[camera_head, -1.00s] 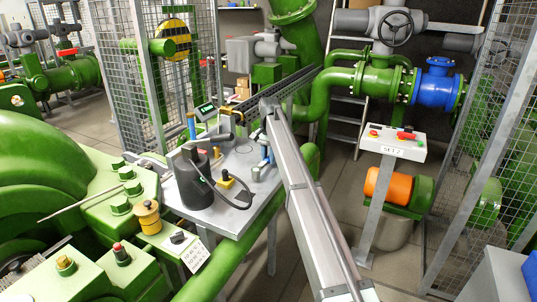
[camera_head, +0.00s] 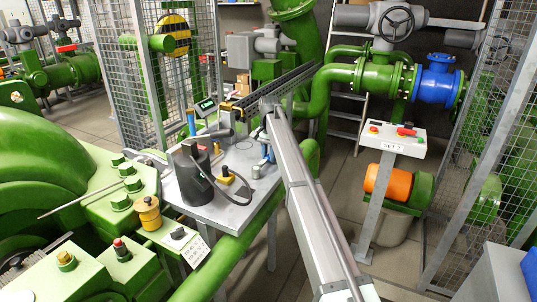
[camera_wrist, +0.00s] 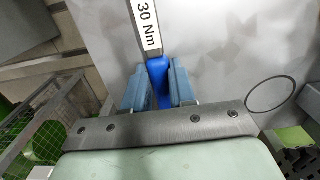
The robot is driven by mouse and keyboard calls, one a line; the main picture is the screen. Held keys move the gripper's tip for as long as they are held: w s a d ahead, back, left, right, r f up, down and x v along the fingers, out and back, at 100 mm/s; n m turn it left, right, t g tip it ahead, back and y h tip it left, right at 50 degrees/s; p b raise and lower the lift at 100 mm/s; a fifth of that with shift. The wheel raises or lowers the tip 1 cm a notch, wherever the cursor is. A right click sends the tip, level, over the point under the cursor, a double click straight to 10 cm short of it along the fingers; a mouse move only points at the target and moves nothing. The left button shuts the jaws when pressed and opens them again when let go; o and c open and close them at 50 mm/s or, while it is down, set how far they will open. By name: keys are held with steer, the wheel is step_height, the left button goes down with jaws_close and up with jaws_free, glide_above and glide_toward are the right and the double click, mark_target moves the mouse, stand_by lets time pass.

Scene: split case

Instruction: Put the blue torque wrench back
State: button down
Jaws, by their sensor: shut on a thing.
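The blue torque wrench shows in the wrist view as a blue handle (camera_wrist: 158,70) with a grey shaft above it, marked "30 Nm". My gripper (camera_wrist: 159,88) is shut on the blue handle, with a pale blue finger on each side. The far end of the wrench runs out of the top of the wrist view. In the head view my gripper (camera_head: 266,153) is small at the right side of the grey metal table (camera_head: 235,213), below the end of my arm. I cannot tell the wrench clearly there.
A black round holder (camera_head: 193,178) stands on the table, with a dark strap beside it. A yellow and black part (camera_head: 227,177) lies nearby. An upright blue item (camera_head: 191,123) and a small display (camera_head: 206,105) are at the back. Green machinery borders the left.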

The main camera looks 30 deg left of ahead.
steer(key=shift+c, duration=1.9)
jaws_free()
steer(key=shift+f, duration=0.1)
steer(key=shift+r, duration=0.3)
steer(key=shift+w+r, duration=0.1)
steer(key=shift+r, duration=2.6)
